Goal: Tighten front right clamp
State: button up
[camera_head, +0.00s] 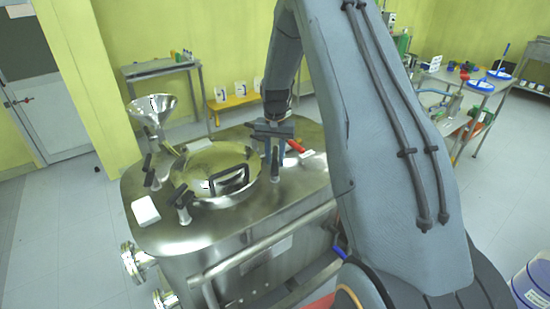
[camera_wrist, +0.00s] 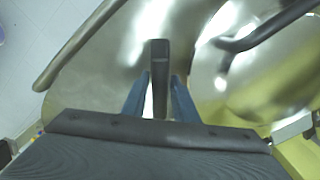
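The steel reactor (camera_head: 222,232) has a round lid (camera_head: 215,172) with a dark bar handle (camera_head: 229,180). My gripper (camera_head: 265,160) points down at the right side of the lid, over a clamp. In the wrist view, the clamp's dark upright handle (camera_wrist: 159,60) stands between the two blue fingers of my gripper (camera_wrist: 160,100). The fingers are apart, with narrow gaps visible on both sides of the handle. The lower part of this clamp is largely hidden. Other clamps with dark handles stand at the lid's front left (camera_head: 182,204) and left (camera_head: 152,175).
A steel funnel (camera_head: 152,108) stands at the vessel's back left. A white block (camera_head: 146,210) lies on its left top. A red-handled tool (camera_head: 296,146) lies just right of my gripper. A pipe rail (camera_head: 265,242) runs along the front side.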

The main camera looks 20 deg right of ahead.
jog(key=c, duration=0.3)
jog(key=shift+c, duration=0.2)
jog(key=m+b, duration=0.2)
jog(key=m, duration=0.1)
jog(key=shift+m, duration=0.4)
jog(key=m+b, duration=0.1)
jog(key=m, duration=0.3)
jog(key=shift+w+m+b, duration=0.1)
jog(key=shift+m+b, duration=0.2)
jog(key=shift+b, duration=0.1)
jog(key=m+b, duration=0.1)
jog(key=m, duration=0.4)
jog(key=shift+b, duration=0.3)
jog(key=shift+o, duration=0.3)
jog(key=shift+m+b, duration=0.4)
jog(key=shift+m, duration=1.7)
jog(key=shift+m, duration=0.3)
jog(key=o, duration=0.7)
